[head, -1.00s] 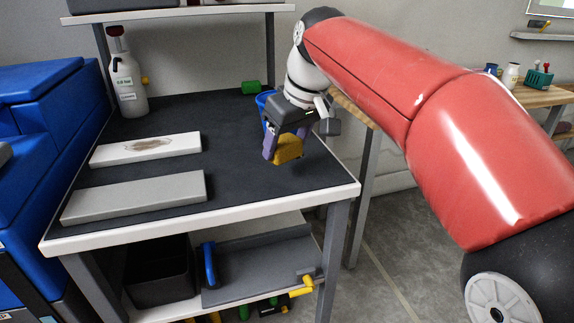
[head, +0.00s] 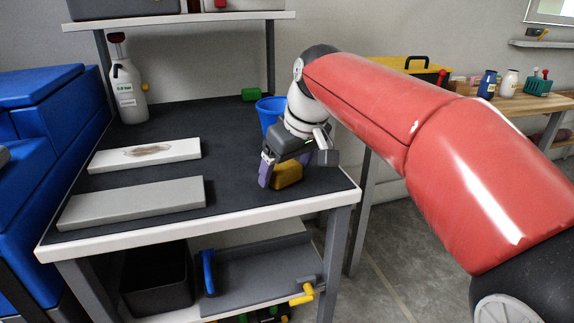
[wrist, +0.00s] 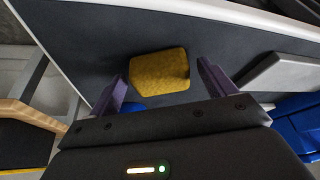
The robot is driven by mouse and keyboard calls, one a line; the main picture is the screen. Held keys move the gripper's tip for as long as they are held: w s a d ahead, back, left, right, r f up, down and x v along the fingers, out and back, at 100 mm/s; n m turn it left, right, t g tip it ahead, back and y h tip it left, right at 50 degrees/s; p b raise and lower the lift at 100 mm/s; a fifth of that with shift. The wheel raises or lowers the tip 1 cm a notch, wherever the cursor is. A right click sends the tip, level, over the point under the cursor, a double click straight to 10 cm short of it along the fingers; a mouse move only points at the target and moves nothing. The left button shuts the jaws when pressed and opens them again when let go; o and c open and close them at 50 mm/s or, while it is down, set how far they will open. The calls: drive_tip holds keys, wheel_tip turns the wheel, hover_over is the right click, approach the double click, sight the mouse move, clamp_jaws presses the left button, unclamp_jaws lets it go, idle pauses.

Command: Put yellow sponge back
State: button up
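The yellow sponge (head: 287,174) is on the dark top of the workbench (head: 240,192), near its front right corner. In the wrist view the sponge (wrist: 160,74) sits between my two purple fingers, with a visible gap on each side. My gripper (wrist: 161,70) is open and points down over the sponge. In the head view my gripper (head: 280,170) partly covers the sponge, and its far finger is hard to make out. Whether the sponge's underside is fully flat on the top is hidden.
A stained white board (head: 146,155) and a grey board (head: 132,203) lie to the left. A blue bucket (head: 270,112) stands behind my gripper, by a green object (head: 255,94). A white spray bottle (head: 127,88) stands at the back left. The middle of the top is clear.

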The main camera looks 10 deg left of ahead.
drive_tip(key=shift+r, duration=0.25)
drive_tip(key=p+v, duration=0.2)
drive_tip(key=v, duration=0.9)
drive_tip(key=shift+d+r, duration=0.15)
drive_tip(key=shift+r, duration=0.2)
drive_tip(key=s+d+f+m+t+h, duration=0.1)
drive_tip(key=s+d+f+m, duration=0.25)
drive_tip(key=d, duration=0.45)
drive_tip(key=s+d+f+m+t+h, duration=0.1)
drive_tip(key=s+d+f+m, duration=0.3)
drive_tip(key=d, duration=0.5)
drive_tip(key=s+d+f+m, duration=0.1)
drive_tip(key=s+d+f, duration=0.3)
drive_tip(key=f, duration=0.3)
drive_tip(key=s+d+f+m+t+h, duration=0.1)
drive_tip(key=s+d+f+m, duration=0.1)
drive_tip(key=s+d+f, duration=0.2)
wheel_tip(320, 180, down, 3)
drive_tip(key=shift+s+d+f+h, duration=0.15)
drive_tip(key=shift+s+h, duration=0.15)
drive_tip(key=shift+s, duration=0.85)
